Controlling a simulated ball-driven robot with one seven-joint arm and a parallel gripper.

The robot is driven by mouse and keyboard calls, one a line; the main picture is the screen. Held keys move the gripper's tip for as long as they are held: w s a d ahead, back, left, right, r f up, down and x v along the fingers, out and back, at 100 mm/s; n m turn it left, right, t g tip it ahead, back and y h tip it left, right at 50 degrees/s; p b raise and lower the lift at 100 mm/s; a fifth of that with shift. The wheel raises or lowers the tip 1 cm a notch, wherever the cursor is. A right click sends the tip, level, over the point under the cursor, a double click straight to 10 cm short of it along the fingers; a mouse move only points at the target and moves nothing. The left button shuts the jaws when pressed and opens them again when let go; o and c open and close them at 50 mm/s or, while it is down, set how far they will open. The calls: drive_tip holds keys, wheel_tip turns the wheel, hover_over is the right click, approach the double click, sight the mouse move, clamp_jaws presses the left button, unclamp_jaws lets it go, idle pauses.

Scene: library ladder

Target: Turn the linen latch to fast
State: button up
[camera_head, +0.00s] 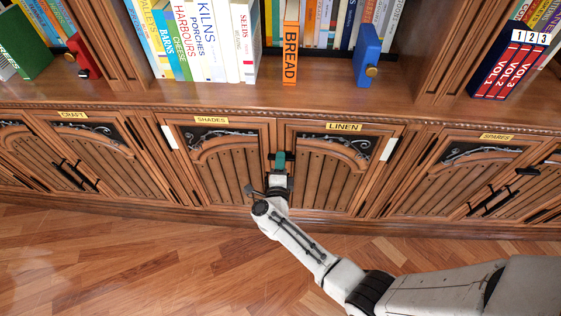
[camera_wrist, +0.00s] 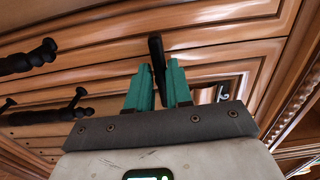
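The linen door (camera_head: 331,180) is closed, under the brass LINEN label (camera_head: 344,127). The linen latch is a short black bar near the seam between the shades and linen doors, and it shows in the wrist view (camera_wrist: 156,48). My gripper (camera_head: 279,160) is at this seam, with teal fingers against the door fronts. In the wrist view my gripper (camera_wrist: 161,75) has one finger on each side of the bar, close against it, so it looks shut on the latch. My fingers hide part of the bar. I cannot read any latch marking.
The shades door (camera_head: 212,170) is closed at left. The craft door (camera_head: 85,155) and spares door (camera_head: 470,180) have black pulls. Above, a shelf holds books, an orange BREAD book (camera_head: 290,55) and a blue bookend (camera_head: 367,55). The wood floor (camera_head: 130,260) is clear.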

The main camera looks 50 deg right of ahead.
drive_tip(key=o, duration=0.3)
drive_tip(key=p+v, duration=0.1)
drive_tip(key=v, duration=0.9)
drive_tip(key=shift+s+a, duration=0.3)
